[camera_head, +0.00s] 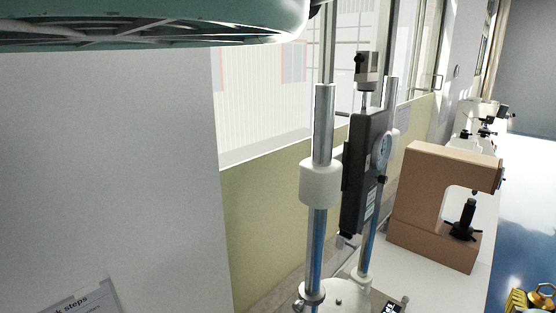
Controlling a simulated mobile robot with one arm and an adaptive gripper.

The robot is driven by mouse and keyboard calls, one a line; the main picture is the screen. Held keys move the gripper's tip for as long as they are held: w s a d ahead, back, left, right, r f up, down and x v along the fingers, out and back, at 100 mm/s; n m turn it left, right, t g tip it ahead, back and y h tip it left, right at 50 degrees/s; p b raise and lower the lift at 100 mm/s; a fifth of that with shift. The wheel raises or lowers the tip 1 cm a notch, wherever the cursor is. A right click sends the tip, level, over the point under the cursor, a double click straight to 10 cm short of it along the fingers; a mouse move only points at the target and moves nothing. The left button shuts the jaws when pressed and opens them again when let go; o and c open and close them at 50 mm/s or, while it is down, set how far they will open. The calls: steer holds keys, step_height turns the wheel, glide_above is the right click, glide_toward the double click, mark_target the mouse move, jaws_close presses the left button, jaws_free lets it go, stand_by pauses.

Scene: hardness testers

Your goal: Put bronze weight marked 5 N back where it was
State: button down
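At the bottom right corner, brass-coloured pieces (539,300) are partly in view, cut off by the picture's edge. One has a rounded, ring-like top. No marking is legible, so I cannot tell whether the bronze weight marked 5 N is among them. My gripper is not in view.
A tester with two upright columns (324,130) and a dark gauge body (364,170) stands in the middle. A tan C-shaped tester (420,200) is right of it on a white bench (408,268). More instruments (485,128) stand farther back. A sign (85,303) is at lower left.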

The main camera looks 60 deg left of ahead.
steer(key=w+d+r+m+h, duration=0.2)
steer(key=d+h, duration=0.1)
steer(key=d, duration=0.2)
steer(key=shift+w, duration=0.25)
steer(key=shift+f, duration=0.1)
